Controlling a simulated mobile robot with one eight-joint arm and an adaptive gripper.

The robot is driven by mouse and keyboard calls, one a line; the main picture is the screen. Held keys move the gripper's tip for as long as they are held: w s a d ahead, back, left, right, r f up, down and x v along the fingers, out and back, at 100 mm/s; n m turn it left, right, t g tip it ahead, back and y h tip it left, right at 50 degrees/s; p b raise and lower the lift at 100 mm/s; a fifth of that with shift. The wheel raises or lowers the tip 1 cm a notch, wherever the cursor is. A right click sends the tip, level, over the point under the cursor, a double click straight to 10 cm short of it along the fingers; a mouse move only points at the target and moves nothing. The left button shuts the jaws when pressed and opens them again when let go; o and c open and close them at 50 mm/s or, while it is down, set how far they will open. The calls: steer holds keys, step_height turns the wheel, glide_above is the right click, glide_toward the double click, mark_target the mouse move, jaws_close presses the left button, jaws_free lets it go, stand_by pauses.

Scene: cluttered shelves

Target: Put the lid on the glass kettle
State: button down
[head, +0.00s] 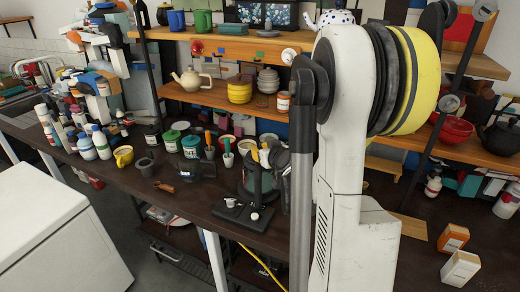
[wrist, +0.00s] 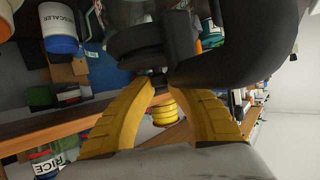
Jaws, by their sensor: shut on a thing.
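The glass kettle (head: 258,182) appears as a dark, partly see-through body on the bench, left of my white arm in the head view. A thick black curved part (wrist: 255,40), probably the kettle's handle, lies close on the right. Whether the lid touches the kettle's rim is hidden.
Jars, mugs and utensils crowd the bench left of the kettle, among them a yellow cup (head: 123,156). A black base plate (head: 240,215) lies in front. Shelves behind hold a cream teapot (head: 191,80) and yellow bowls (head: 239,92). The front bench edge is fairly clear.

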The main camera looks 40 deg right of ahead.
steer(key=c, duration=1.3)
jaws_free()
steer(key=shift+c, duration=0.2)
steer(key=v, duration=1.2)
